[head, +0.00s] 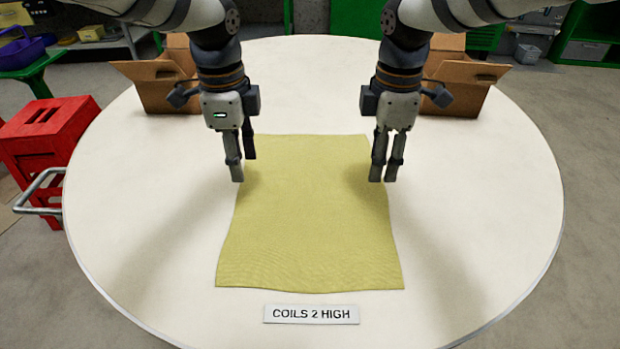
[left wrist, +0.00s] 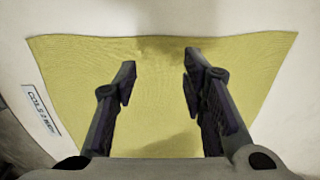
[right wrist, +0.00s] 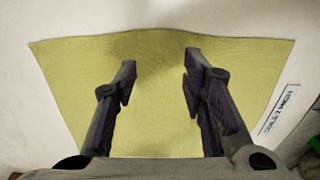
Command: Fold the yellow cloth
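The yellow cloth (head: 310,220) lies flat and spread out on the round white table. Its near edge shows faint wrinkles. My left gripper (head: 243,169) points down at the cloth's left edge, near the far left corner. My right gripper (head: 382,180) points down at the right edge, near the far right corner. In the left wrist view the left fingers (left wrist: 160,62) are apart over the cloth (left wrist: 155,110). In the right wrist view the right fingers (right wrist: 160,62) are also apart over the cloth (right wrist: 155,110). I cannot tell whether the fingertips touch it.
A label reading "COILS 2 HIGH" (head: 311,314) lies just in front of the cloth. Two cardboard boxes (head: 156,88) (head: 466,84) stand at the back of the table (head: 490,220), behind my arms. The table's left and right sides are clear. A red stool (head: 45,135) stands at the left.

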